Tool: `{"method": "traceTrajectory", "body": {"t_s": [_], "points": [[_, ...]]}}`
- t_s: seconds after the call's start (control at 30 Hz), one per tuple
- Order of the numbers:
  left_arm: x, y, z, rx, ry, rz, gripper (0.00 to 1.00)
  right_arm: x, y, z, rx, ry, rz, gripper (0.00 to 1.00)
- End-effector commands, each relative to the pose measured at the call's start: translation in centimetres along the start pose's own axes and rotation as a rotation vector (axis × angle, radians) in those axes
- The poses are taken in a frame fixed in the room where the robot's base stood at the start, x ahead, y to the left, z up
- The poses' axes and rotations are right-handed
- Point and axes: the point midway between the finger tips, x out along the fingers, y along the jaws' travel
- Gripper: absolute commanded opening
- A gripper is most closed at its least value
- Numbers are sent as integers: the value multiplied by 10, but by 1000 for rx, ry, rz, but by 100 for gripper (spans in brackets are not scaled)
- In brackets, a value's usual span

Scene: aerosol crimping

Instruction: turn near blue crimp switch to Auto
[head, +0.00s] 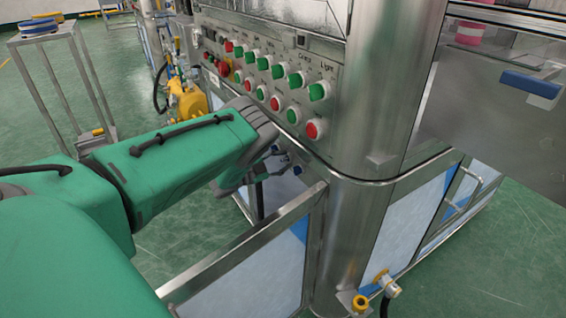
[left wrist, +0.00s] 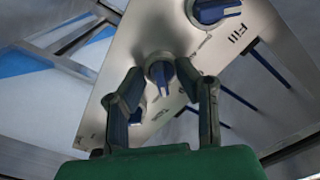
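In the left wrist view, a metal panel (left wrist: 115,70) carries several blue rotary switches. One blue switch (left wrist: 160,72) lies between the fingertips of my left gripper (left wrist: 161,74). The two dark fingers are spread, one on each side of its knob; I cannot tell whether they touch it. A second blue switch (left wrist: 209,10) is at the top edge, near the word "Fill". My right gripper is not in view.
Above my left gripper, the console (head: 275,72) has rows of green and red buttons. A steel post (head: 365,160) stands to its right. A framed door panel (head: 260,265) is below the gripper. Yellow equipment (head: 188,100) stands behind the arm.

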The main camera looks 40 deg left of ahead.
Motion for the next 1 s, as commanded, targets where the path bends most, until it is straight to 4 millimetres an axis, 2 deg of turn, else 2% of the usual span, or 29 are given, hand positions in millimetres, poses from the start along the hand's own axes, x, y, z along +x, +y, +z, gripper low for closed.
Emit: {"method": "traceTrajectory", "body": {"t_s": [0.03,0.1,0.13,0.57,0.77,1.0], "points": [[-1,0,1,-1,-1,0,28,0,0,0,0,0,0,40],[-1,0,2,-2,0,0,4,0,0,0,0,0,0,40],[-1,0,2,-2,0,0,0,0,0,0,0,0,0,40],[-2,1,4,-41,-7,1,0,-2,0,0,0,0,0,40],[-4,1,5,-150,-11,0,0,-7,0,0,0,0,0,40],[-4,2,5,-360,-12,0,0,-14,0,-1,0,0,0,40]]}}
